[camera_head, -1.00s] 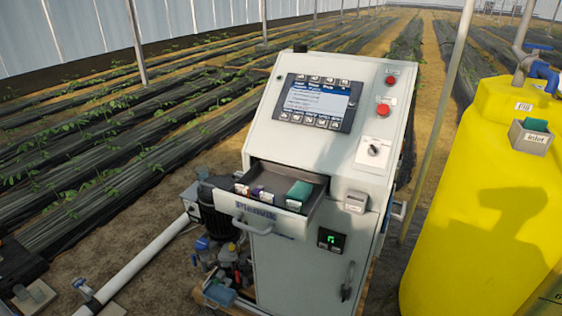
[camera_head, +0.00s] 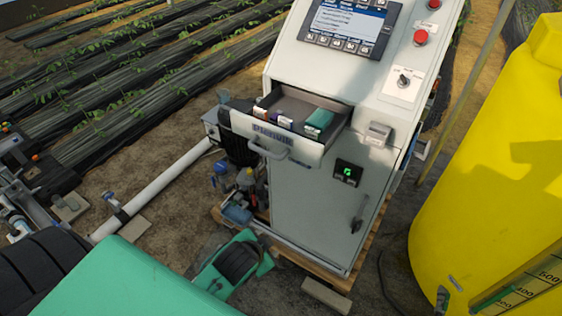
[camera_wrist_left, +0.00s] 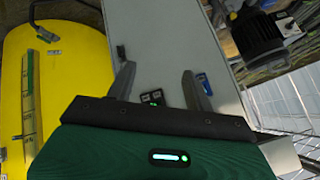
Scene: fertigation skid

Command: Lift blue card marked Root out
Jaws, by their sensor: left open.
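A blue card (camera_head: 286,122) stands in the open drawer (camera_head: 335,137) of the grey cabinet, between a reddish card (camera_head: 262,113) and a teal card (camera_head: 320,118). The small print on the cards is too small to read, so I cannot confirm "Root". My left gripper (camera_wrist_left: 158,86) shows in the left wrist view, with its fingers apart and nothing between them. The cabinet front is beyond them, seen upside down. In the head view, teal parts of my arm show at the bottom, below the drawer and apart from it; its fingertips cannot be made out. My right gripper is out of view.
The drawer has a bar handle (camera_head: 268,148) at its front. A screen (camera_head: 347,27) and red button (camera_head: 421,37) sit above it. A yellow tank (camera_head: 480,190) stands right, and a dark pump (camera_head: 236,140) and white pipe (camera_head: 165,185) left.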

